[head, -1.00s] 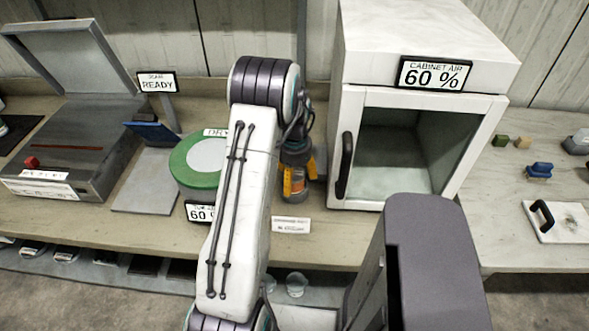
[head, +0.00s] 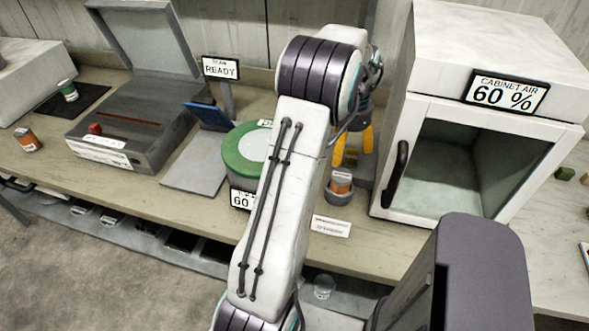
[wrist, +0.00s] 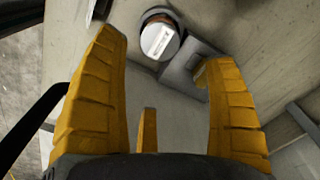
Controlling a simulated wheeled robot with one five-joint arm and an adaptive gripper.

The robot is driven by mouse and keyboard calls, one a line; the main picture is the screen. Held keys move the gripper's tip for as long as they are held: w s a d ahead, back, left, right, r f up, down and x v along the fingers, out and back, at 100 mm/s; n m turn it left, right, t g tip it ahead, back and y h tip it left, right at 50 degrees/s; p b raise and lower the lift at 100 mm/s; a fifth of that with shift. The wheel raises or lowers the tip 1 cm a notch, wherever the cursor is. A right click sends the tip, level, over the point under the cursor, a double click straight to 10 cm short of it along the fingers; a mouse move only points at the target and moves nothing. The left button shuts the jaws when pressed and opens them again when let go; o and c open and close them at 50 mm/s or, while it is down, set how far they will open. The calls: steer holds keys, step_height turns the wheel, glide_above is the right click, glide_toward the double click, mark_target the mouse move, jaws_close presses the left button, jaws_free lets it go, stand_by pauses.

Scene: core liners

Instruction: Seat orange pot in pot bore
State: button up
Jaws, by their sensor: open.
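An orange pot (head: 341,183) with a grey lid stands upright at the bench's front side, left of the white cabinet. A grey round holder (head: 338,197) surrounds its lower part; how deep it sits is hidden. In the wrist view the pot's white-labelled top (wrist: 158,41) shows beyond the fingers, inside a dark rim. My gripper (head: 353,148) is open with yellow fingers, behind and above the pot and apart from it. The open fingers also show in the wrist view (wrist: 165,85), with nothing between them.
The white cabinet (head: 398,120) with its door handle stands close on the right. A green round unit (head: 238,165) is at left, a grey open-lid box (head: 135,125) beyond. Another orange pot (head: 28,139) and a green pot (head: 67,90) stand far left.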

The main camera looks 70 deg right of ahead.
steer(key=w+a+r+n, duration=0.1)
steer(key=w+a, duration=0.1)
steer(key=w, duration=0.2)
steer(key=w+a+r+n, duration=0.2)
steer(key=w, duration=0.3)
steer(key=w+a+r+n, duration=0.2)
steer(key=w, duration=0.3)
steer(key=shift+a+r+h, duration=0.2)
steer(key=shift+h, duration=0.2)
steer(key=w+a+r+n+t, duration=0.15)
steer(key=w+a+n, duration=0.25)
steer(key=a, duration=0.5)
steer(key=w+a+r+n, duration=0.2)
steer(key=w+a+n, duration=0.2)
steer(key=a, duration=0.4)
steer(key=w+a+r+n+t, duration=0.15)
steer(key=w+a+n, duration=0.3)
steer(key=a, duration=0.45)
steer(key=s+a+f+n, duration=0.1)
steer(key=s+a+n, duration=0.2)
steer(key=a, duration=0.3)
steer(key=s+a+n+t, duration=0.1)
steer(key=s+a+n, duration=0.2)
steer(key=a+n, duration=0.2)
steer(key=shift+a+f+n+y, duration=0.35)
steer(key=shift+a+y, duration=0.05)
steer(key=shift+a, duration=0.65)
